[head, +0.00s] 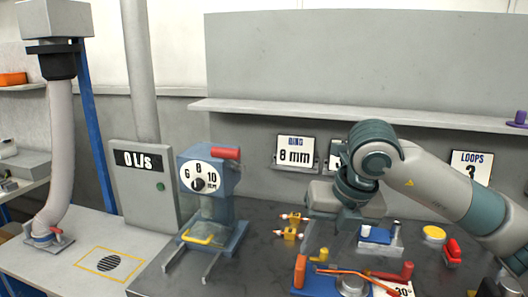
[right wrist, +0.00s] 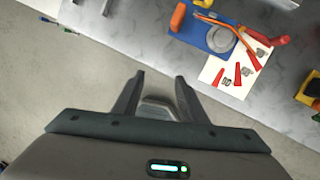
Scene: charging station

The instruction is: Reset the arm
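My right arm comes in from the right in the head view, its elbow raised over the dark worktop and its grey gripper (head: 325,228) hanging down near the middle of the bench. In the right wrist view the two dark fingers of my right gripper (right wrist: 156,82) stand apart with nothing held between them. Grey floor and the bench edge show beyond the fingertips. My left gripper is not in view.
A blue bending tool (right wrist: 204,35) with orange handles sits by the bench front. The ring machine (head: 206,165) with a 6-8-10 dial stands left of my gripper. Yellow, red-tipped pieces (head: 289,234) lie beside it. A grey shelf (head: 300,109) runs behind.

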